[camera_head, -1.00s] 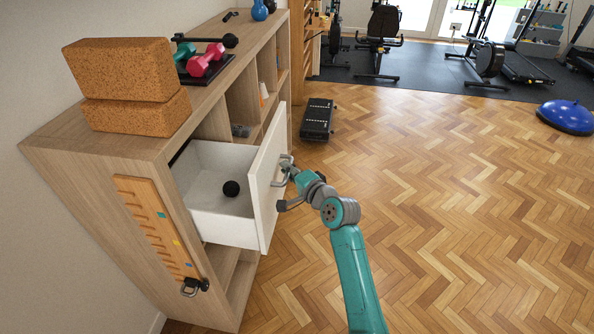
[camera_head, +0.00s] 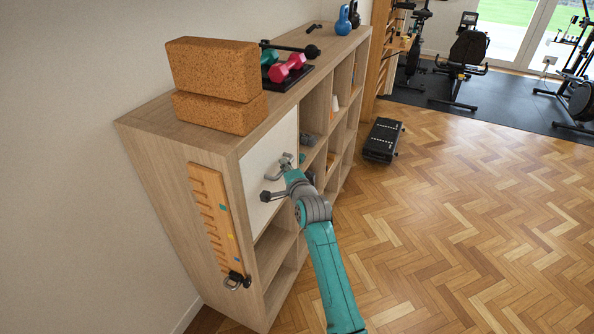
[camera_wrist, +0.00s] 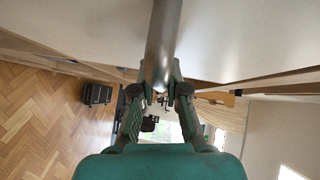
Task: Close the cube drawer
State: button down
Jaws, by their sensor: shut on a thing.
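The white cube drawer (camera_head: 262,165) sits in the upper near compartment of the wooden shelf unit (camera_head: 150,150). Its front looks flush with the unit and its inside is hidden. My gripper (camera_head: 279,181) is at the drawer front, on its grey handle. In the wrist view the handle bar (camera_wrist: 164,45) runs between the two fingers of my gripper (camera_wrist: 161,90), which are shut on it. The white drawer front (camera_wrist: 240,40) fills the top of that view.
Cork blocks (camera_head: 215,85), red dumbbells (camera_head: 288,68) and blue kettlebells (camera_head: 343,22) stand on top of the unit. A wooden board (camera_head: 208,215) hangs on its near side. A black step (camera_head: 382,140) lies on the floor beyond. The parquet at right is clear.

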jog(key=c, duration=1.2)
grip_release()
jog(key=v, duration=1.2)
